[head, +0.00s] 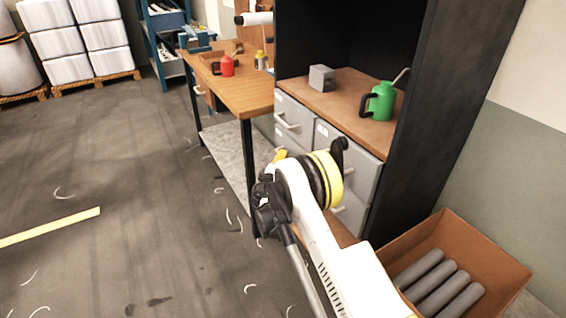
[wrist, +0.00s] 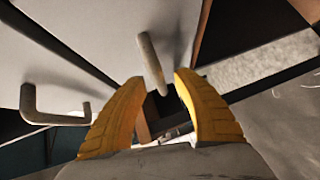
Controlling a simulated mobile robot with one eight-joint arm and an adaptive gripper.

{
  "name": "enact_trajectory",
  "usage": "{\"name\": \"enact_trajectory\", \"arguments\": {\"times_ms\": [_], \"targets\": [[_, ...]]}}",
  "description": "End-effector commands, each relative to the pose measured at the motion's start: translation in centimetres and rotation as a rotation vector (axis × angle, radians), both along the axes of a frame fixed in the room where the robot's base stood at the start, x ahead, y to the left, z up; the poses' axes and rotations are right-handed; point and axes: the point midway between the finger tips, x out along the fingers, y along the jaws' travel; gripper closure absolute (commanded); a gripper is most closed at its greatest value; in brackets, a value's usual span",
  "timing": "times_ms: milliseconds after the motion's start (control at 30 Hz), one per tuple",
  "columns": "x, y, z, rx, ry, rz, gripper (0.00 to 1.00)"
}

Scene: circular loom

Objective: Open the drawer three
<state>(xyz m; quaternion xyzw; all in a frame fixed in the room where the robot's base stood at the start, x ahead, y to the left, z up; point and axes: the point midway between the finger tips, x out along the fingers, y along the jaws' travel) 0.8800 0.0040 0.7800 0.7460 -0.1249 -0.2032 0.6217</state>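A dark cabinet holds grey drawers in two columns. The upper left drawer (head: 293,108) and upper right drawer (head: 362,168) look closed; the lower drawers are largely hidden by my arm. I cannot read which drawer is three. My gripper (head: 280,155) is in front of the drawer fronts, mostly hidden behind my wrist in the head view. In the wrist view my gripper (wrist: 157,77) has its two yellow fingers open. A pale bar handle (wrist: 151,62) shows in the gap between the fingertips, with no clear contact. Another handle (wrist: 50,108) shows to the left.
A wooden workbench (head: 245,95) with a red can (head: 227,67) stands left of the cabinet. A green can (head: 381,102) and grey block (head: 321,78) sit on the cabinet shelf. An orange-brown bin (head: 500,262) with grey rolls is at the right. Floor at left is mostly clear.

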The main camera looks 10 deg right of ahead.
Motion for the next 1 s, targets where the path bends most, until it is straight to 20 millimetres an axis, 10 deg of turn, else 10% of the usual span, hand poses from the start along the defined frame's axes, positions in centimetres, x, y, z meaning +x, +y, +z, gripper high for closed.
{"name": "enact_trajectory", "arguments": {"times_ms": [467,600,1000], "targets": [[1.6,-0.8,-0.2,0.000,0.000,0.000,0.64],[1.6,-0.8,-0.2,0.000,0.000,0.000,1.00],[1.5,-0.8,-0.2,0.000,0.000,0.001,1.00]]}}
